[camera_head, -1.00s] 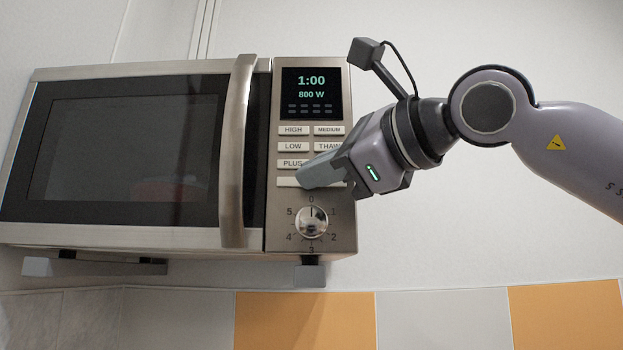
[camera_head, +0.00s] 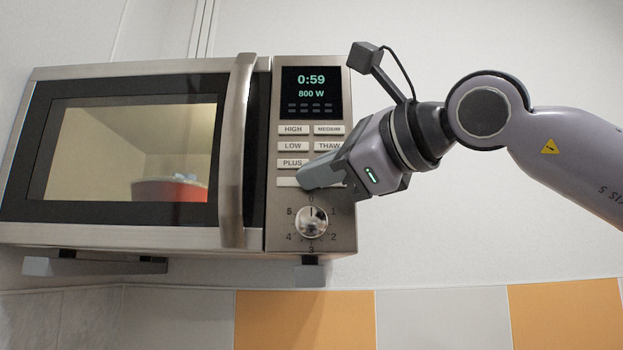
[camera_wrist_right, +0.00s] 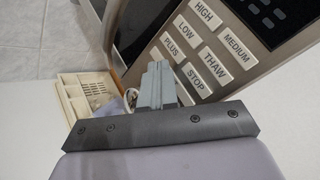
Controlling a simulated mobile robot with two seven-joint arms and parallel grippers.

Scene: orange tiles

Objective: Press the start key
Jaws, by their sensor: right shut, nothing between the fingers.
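The microwave (camera_head: 262,240) hangs on the wall with its door shut. Its display (camera_head: 311,92) reads 0:59 and 800 W. The start key is the wide key (camera_head: 287,182) below PLUS, with its label hidden by my fingers. My right gripper (camera_head: 303,178) is shut and empty, its fingertips at this key; they appear to touch it. In the right wrist view the shut fingers (camera_wrist_right: 157,75) point at the panel just below the PLUS and STOP keys. My left gripper is not in view.
The other keys, such as LOW (camera_head: 293,146), lie just above my fingertips. The dial (camera_head: 311,222) is just below. The door handle (camera_head: 237,150) stands out to the left. A red bowl (camera_head: 169,190) shows inside the lit oven. The wall at right is clear.

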